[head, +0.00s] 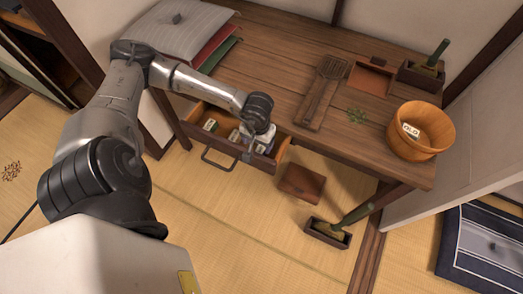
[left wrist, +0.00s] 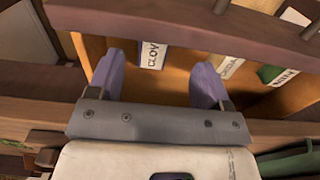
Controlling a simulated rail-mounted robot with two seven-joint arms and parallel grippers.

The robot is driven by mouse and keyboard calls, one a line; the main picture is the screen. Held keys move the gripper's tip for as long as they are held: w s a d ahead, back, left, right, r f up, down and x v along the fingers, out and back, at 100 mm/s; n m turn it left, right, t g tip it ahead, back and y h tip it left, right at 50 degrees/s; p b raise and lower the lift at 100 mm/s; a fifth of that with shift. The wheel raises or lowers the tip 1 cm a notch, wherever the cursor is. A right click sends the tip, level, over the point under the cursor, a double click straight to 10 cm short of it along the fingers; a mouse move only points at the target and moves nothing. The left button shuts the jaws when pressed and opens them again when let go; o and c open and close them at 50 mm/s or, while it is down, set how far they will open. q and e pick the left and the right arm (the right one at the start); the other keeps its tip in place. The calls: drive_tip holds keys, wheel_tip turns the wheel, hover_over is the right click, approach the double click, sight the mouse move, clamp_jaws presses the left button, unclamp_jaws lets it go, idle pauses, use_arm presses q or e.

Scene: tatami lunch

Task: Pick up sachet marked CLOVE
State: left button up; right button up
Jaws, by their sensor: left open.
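The sachet marked CLOVE (left wrist: 153,53) is white with dark letters and a purplish part above. It lies inside the open drawer (head: 218,143), whose orange-brown inside (left wrist: 185,65) shows in the left wrist view. My left gripper (head: 254,148) is over the drawer's right part. In the left wrist view the gripper (left wrist: 160,88) is open, with its two purple fingers apart. The CLOVE sachet shows in the gap between them, nearer the left finger, and I see no contact. In the head view the gripper partly covers the sachets there. My right gripper is not in view.
Two other sachets, one pale (left wrist: 231,66) and one green and white (left wrist: 277,75), lie right of CLOVE. The drawer front (left wrist: 160,22) is close to the fingers. A wooden tub (head: 421,132) stands on the desk. A brown box (head: 302,183) is on the tatami.

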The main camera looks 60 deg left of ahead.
sight(260, 149)
use_arm(q)
drive_tip(key=shift+w+f+b, duration=0.2)
drive_tip(key=shift+f+b, duration=0.45)
drive_tip(key=shift+f, duration=0.6)
drive_tip(key=shift+w+f+b, duration=0.2)
drive_tip(key=shift+f+b, duration=0.4)
drive_tip(key=shift+f, duration=1.1)
drive_tip(key=shift+r, duration=0.1)
drive_tip(key=shift+c, duration=1.3)
drive_tip(key=c, duration=0.7)
